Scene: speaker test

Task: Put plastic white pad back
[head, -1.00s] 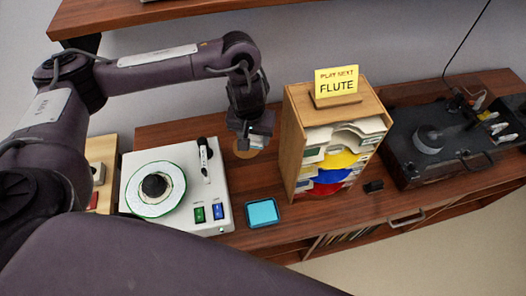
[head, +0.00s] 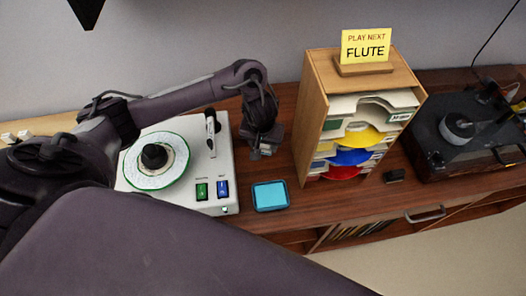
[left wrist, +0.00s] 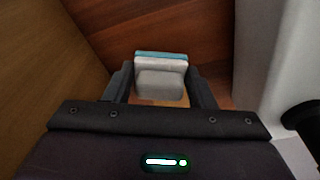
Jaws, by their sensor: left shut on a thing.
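My left gripper (head: 264,151) reaches down between the white record player and the wooden rack. In the left wrist view the gripper (left wrist: 161,90) is shut on a small pale pad (left wrist: 160,84), with a white layer and a blue edge at its far side. The pad is hardly visible in the head view behind the fingers. Whether it touches the table is unclear. A shallow blue tray (head: 270,196) with a dark rim lies on the brown cabinet top, in front of the gripper; it looks empty. My right gripper is not in view.
The white record player (head: 222,160) with a green-rimmed disc stands left. The wooden rack (head: 314,120) of coloured sleeves stands right, bearing a yellow "PLAY NEXT FLUTE" card (head: 366,46). A black turntable (head: 440,150) stands far right.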

